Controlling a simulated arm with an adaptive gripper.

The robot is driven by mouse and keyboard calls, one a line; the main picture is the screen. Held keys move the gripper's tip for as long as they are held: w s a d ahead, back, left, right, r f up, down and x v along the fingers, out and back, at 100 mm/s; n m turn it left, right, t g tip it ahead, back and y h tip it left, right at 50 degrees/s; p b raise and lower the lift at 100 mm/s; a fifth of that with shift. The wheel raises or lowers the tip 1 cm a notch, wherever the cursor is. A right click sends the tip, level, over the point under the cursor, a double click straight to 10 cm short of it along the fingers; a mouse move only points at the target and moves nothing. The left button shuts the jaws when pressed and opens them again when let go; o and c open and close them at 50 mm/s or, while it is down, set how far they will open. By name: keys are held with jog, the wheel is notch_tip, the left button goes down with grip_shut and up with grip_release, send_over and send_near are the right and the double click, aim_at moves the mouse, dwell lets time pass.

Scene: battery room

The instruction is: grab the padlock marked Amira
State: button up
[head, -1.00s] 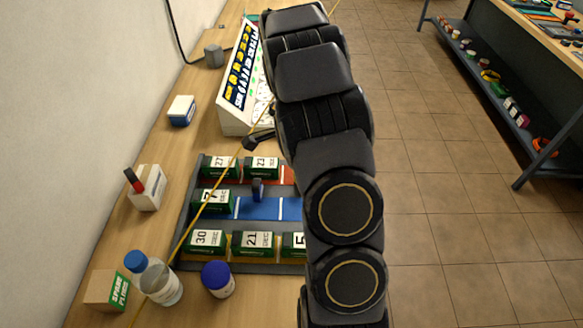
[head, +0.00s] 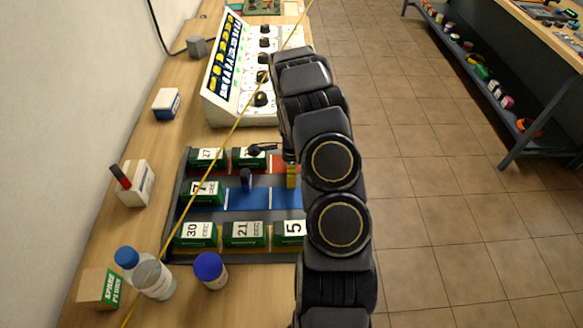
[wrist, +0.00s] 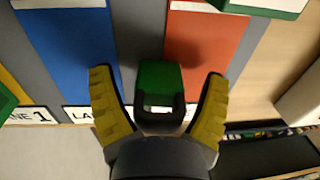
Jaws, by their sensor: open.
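In the wrist view a small green block with a dark U-shaped loop, seemingly a padlock (wrist: 160,76), stands on the grey strip between a blue and a red lane. My gripper (wrist: 160,84) is open, with a yellow-padded finger on either side of it and gaps showing. No name is readable on it, so I cannot tell if it is Amira's. In the head view my gripper (head: 277,166) is over the rack's right part, and the green padlock is hidden there. A dark blue upright piece, perhaps another padlock (head: 246,179), stands left of my gripper; its marking is unreadable.
The grey rack (head: 183,165) holds several green numbered boxes, including one marked 21 (head: 243,234). A white switch panel (head: 228,112) stands behind it. A bottle (head: 150,277) and a blue-lidded jar (head: 210,272) stand in front. A yellow cord (head: 238,118) crosses the view.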

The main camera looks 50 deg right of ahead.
jog(key=shift+f, duration=0.15)
jog(key=c, duration=1.2)
